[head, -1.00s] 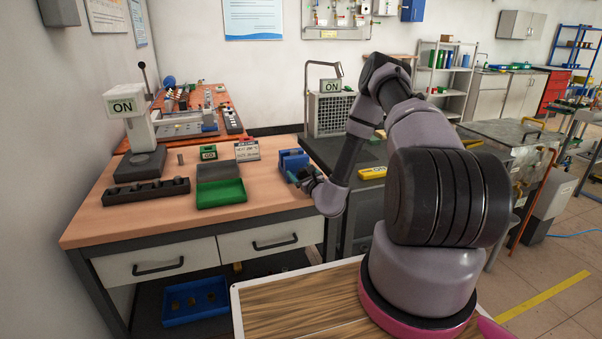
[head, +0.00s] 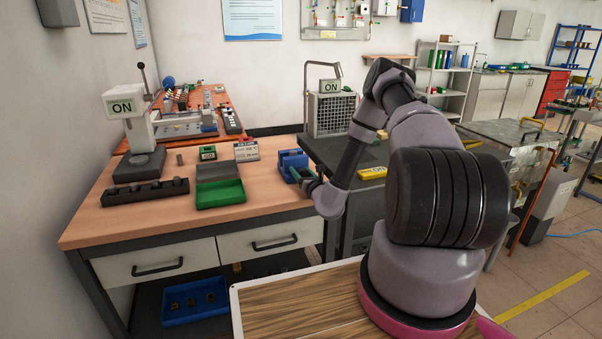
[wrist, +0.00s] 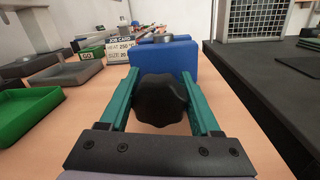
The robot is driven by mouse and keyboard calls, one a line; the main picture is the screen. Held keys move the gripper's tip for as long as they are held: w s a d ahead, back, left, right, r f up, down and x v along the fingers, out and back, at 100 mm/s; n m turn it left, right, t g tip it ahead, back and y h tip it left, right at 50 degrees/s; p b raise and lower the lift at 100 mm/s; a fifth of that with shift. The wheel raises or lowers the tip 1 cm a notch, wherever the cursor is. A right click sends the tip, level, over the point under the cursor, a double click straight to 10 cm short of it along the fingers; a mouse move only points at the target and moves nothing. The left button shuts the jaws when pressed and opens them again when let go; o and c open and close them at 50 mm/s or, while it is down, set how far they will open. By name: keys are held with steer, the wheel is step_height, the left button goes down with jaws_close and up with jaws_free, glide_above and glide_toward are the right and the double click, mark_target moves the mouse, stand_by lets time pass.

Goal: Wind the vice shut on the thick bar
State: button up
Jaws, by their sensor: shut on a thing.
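The blue vice (head: 293,160) stands on the wooden bench near its right end. In the wrist view the vice (wrist: 170,52) is straight ahead, with its black lobed knob (wrist: 161,100) facing me. My gripper (wrist: 161,95) has its teal fingers on either side of the knob and is shut on it. A grey round top, perhaps the thick bar (wrist: 158,38), shows just above the vice; the vice body hides the rest. In the head view my gripper (head: 303,174) is at the front of the vice, partly hidden by my arm.
A green tray (head: 220,194) and a grey tray (head: 213,172) lie left of the vice. A job card (head: 247,151) and a green GO block (head: 208,153) stand behind. A dark rack (head: 147,192) lies farther left. A dark bench (head: 345,152) adjoins on the right.

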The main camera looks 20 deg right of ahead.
steer(key=shift+a, duration=0.15)
steer(key=o, duration=1.3)
steer(key=shift+o, duration=0.2)
steer(key=s+d, duration=0.1)
steer(key=s, duration=1)
steer(key=shift+d+f, duration=0.15)
steer(key=shift+f, duration=0.05)
steer(key=shift+w, duration=0.1)
